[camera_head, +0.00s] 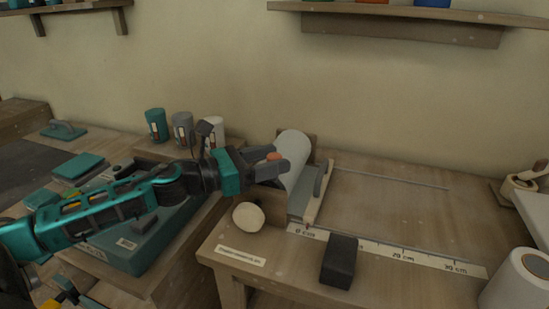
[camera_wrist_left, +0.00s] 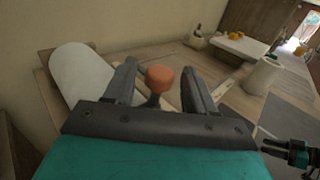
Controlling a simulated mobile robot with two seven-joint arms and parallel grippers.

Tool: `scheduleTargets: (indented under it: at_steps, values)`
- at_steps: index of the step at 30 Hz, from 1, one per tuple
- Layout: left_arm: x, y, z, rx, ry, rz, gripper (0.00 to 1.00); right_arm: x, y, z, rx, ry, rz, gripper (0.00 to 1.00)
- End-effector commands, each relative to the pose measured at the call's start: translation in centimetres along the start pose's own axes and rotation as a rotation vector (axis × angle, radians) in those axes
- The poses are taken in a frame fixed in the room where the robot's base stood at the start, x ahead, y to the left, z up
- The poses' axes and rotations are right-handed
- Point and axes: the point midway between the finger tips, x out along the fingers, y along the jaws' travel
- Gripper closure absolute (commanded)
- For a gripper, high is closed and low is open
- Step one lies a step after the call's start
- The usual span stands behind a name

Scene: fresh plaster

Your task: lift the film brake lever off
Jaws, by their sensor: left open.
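The film brake lever shows as an orange-red knob (camera_head: 274,156) on a short dark stem, beside the white film roll (camera_head: 294,147) at the table's left end. In the left wrist view the knob (camera_wrist_left: 159,75) stands upright between the two fingers, with a gap to each. My left gripper (camera_head: 296,157) is open and reaches in from the left around the knob. It also shows in the left wrist view (camera_wrist_left: 161,68). The lever's lower end is hidden by the gripper.
Several cups stand behind my left arm. The table's middle right is mostly clear.

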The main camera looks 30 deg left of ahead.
Motion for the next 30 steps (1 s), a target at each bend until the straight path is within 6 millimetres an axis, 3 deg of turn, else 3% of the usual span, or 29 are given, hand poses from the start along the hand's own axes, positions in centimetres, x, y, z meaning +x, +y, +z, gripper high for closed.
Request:
scheduleTargets:
  at_steps: [6, 17, 30]
  values:
    - [1.06, 0.04, 0.09, 0.002, 0.0, 0.001, 0.45, -0.05, 0.01, -0.18, -0.001, 0.004, 0.0, 0.57]
    - [1.25, 0.02, -0.01, 0.002, 0.002, 0.001, 0.45, -0.02, 0.06, -0.11, -0.002, 0.004, 0.002, 0.57]
    - [1.24, 0.01, 0.0, 0.001, 0.001, 0.0, 0.85, -0.01, 0.11, -0.08, -0.002, 0.003, 0.003, 0.57]
